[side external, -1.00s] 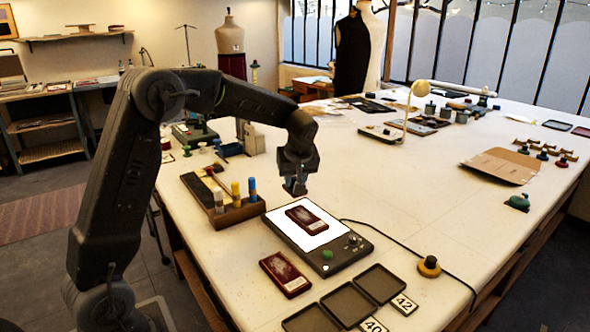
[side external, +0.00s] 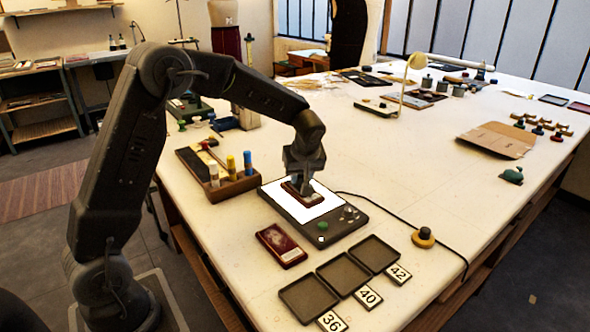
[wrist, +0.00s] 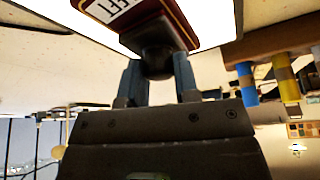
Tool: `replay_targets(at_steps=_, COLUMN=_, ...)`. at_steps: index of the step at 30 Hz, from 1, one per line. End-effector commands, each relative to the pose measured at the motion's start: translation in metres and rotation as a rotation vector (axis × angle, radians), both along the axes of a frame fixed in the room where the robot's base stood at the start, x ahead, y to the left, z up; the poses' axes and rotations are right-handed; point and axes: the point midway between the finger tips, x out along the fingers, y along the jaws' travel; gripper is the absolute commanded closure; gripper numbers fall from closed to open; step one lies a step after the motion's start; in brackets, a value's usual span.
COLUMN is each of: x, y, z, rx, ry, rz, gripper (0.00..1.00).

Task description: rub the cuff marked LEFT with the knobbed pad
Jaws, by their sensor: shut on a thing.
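The cuff marked LEFT is a dark red flat piece (side external: 316,197) with a pale edge line, lying on the lit white panel (side external: 275,193). Its label, partly cut off, shows in the wrist view (wrist: 108,8). My gripper (side external: 302,182) is over this cuff, pointing down. In the wrist view my gripper (wrist: 158,72) is shut on the dark knob of the knobbed pad (wrist: 157,58). The pad's underside is at the cuff's face; I cannot tell whether it presses on it. A second dark red cuff (side external: 281,245) lies on the table in front, its label unreadable.
A wooden rack (side external: 232,187) with coloured sticks stands left of the panel. Three empty dark trays (side external: 342,275) with number cards lie in front. A yellow-based knob (side external: 424,238) and a cable lie to the right. The table's middle is mostly clear.

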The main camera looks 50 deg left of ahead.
Motion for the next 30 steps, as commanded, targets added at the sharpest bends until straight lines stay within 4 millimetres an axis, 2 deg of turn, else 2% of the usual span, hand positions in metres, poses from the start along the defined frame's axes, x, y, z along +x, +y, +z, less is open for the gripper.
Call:
replay_targets(at_steps=10, x=0.000, y=-0.032, z=0.000, rx=0.000, ry=0.000, rz=-0.002, gripper=0.90)
replay_targets(at_steps=12, x=0.000, y=-0.021, z=0.000, rx=0.000, ry=0.000, rz=0.003, gripper=0.90)
replay_targets(at_steps=30, x=0.000, y=0.034, z=0.000, rx=0.000, ry=0.000, rz=0.003, gripper=0.90)
